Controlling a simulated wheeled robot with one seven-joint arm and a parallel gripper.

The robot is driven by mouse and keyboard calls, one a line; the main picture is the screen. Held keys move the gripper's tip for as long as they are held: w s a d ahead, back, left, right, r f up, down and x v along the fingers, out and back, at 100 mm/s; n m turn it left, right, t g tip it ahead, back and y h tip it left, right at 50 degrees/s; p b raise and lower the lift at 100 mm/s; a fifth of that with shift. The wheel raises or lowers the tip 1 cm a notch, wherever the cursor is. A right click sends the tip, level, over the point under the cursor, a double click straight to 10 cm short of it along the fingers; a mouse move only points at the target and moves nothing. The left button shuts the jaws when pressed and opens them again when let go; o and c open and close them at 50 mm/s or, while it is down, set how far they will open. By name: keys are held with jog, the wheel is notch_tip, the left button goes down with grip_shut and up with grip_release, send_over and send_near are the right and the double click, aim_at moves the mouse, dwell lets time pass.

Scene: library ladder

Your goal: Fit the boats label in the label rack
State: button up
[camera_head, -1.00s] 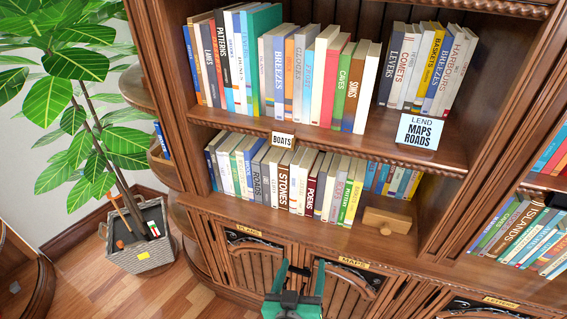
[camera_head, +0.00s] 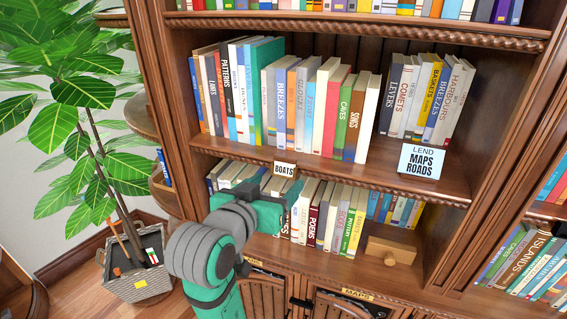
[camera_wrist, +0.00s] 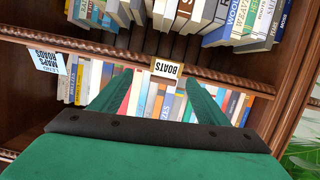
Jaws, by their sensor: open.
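The boats label (camera_head: 285,169) is a small cream plate with dark lettering on the front edge of the middle shelf. In the wrist view the boats label (camera_wrist: 167,69) appears upside down, beyond and between the two green fingers. My gripper (camera_wrist: 160,80) is open and empty, with its fingers pointing towards that shelf edge. In the head view my gripper (camera_head: 292,192) is just below the label, partly hidden by my own arm. I cannot tell whether a finger touches the label. I cannot pick out the label rack for certain in these frames.
Rows of books (camera_head: 305,105) fill the shelf above the label, and more books (camera_head: 330,215) stand below. A "LEND MAPS ROADS" sign (camera_head: 422,161) hangs to the right. A wooden block with a knob (camera_head: 388,250) sits on the lower shelf. A potted plant (camera_head: 135,270) stands left.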

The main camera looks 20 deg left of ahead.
send_near(285, 158)
jog(key=shift+m, duration=0.4)
jog(key=x, duration=0.8)
jog(key=shift+w+a, duration=0.1)
jog(key=shift+w, duration=0.05)
jog(key=c, duration=1.1)
